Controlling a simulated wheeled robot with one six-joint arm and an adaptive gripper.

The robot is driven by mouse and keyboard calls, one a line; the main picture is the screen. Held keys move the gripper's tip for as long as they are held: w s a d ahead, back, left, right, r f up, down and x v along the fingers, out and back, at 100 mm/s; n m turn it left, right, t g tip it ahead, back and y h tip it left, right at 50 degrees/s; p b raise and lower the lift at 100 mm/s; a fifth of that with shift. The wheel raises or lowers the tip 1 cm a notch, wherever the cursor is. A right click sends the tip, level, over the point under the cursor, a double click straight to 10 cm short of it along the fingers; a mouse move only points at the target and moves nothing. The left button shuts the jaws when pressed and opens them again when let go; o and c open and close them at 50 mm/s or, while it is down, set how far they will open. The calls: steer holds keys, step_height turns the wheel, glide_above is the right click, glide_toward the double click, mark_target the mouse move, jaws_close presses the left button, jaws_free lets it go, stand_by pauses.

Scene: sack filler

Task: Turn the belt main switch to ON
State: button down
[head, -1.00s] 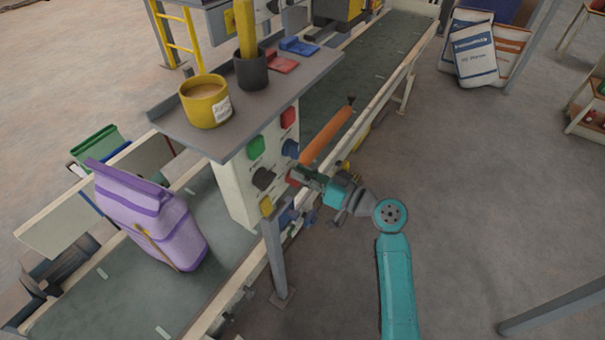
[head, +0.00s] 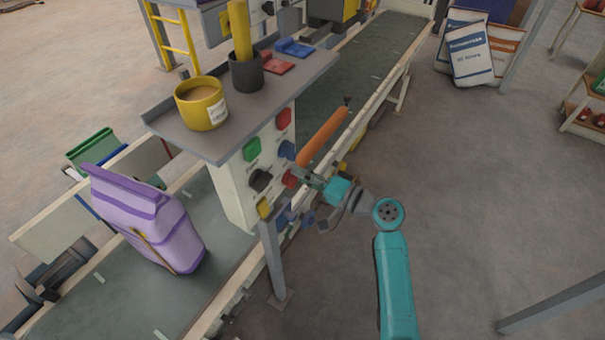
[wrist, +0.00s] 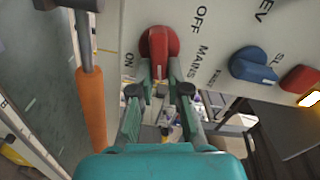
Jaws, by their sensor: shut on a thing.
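The belt main switch is a red rotary knob (wrist: 160,44) on the pale control panel (wrist: 218,75), with ON printed to its left, OFF to its upper right and MAINS to its lower right in the wrist view. My gripper (wrist: 160,68) is shut on the knob, one finger at each side of its near end. A pale mark shows on the knob, but I cannot tell for sure which label it points to. In the head view the red knob (head: 290,179) sits low on the panel's right side, partly hidden by my gripper (head: 299,177).
A blue knob (wrist: 254,66) and another red control (wrist: 299,79) lie right of the switch in the wrist view. An orange handle (head: 323,138) stands close beside my gripper. A grey post (head: 273,258) stands in front of the panel.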

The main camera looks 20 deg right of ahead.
steer(key=shift+w+a+f+m, duration=0.1)
steer(key=shift+f+m, duration=0.05)
steer(key=shift+m, duration=1.35)
steer(key=c, duration=1.2)
jaws_free()
steer(key=shift+o, duration=0.3)
steer(key=shift+a+f, duration=0.1)
